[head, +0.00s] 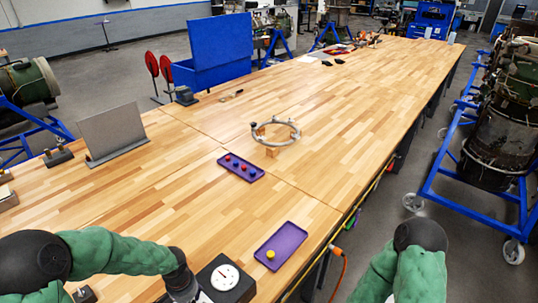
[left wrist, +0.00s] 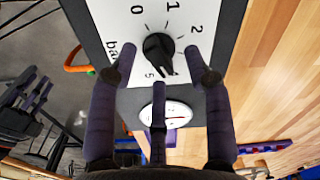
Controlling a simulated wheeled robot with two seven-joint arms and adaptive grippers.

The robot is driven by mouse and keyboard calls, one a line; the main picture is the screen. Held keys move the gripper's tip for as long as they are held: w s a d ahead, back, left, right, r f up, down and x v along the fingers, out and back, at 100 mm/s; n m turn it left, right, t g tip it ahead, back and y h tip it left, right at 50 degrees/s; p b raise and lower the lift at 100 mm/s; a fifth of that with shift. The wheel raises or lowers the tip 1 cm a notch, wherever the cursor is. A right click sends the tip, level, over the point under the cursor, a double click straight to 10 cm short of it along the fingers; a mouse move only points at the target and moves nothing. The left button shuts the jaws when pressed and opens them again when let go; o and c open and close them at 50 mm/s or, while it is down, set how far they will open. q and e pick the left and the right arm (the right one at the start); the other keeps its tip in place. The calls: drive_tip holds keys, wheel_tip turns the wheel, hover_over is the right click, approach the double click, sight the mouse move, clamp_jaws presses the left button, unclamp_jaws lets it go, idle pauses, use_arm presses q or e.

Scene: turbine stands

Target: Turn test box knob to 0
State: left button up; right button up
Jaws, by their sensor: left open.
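The test box (left wrist: 222,30) has a white face with a black knob (left wrist: 158,46) in the left wrist view. The marks 0, 1 and 2 stand around the knob, and a 5 is below it. The knob's narrow end slants down and right, away from the 0; its exact setting is hard to tell. A round gauge (left wrist: 170,115) is on the same box. In the head view the box (head: 228,287) sits at the table's near edge. My left gripper (left wrist: 158,66) is open, its fingers spread around the knob's sides; contact cannot be told. My right gripper is out of view.
A purple tray (head: 291,232) with a yellow knob-like piece (head: 270,254) lies right of the box. Farther back are a purple tray (head: 258,178) with red and blue pieces and a metal ring (head: 296,137). The table between is mostly clear.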

use_arm(q)
drive_tip(key=shift+s+f+b, duration=0.25)
drive_tip(key=shift+f+b, duration=0.15)
drive_tip(key=shift+f, duration=0.7)
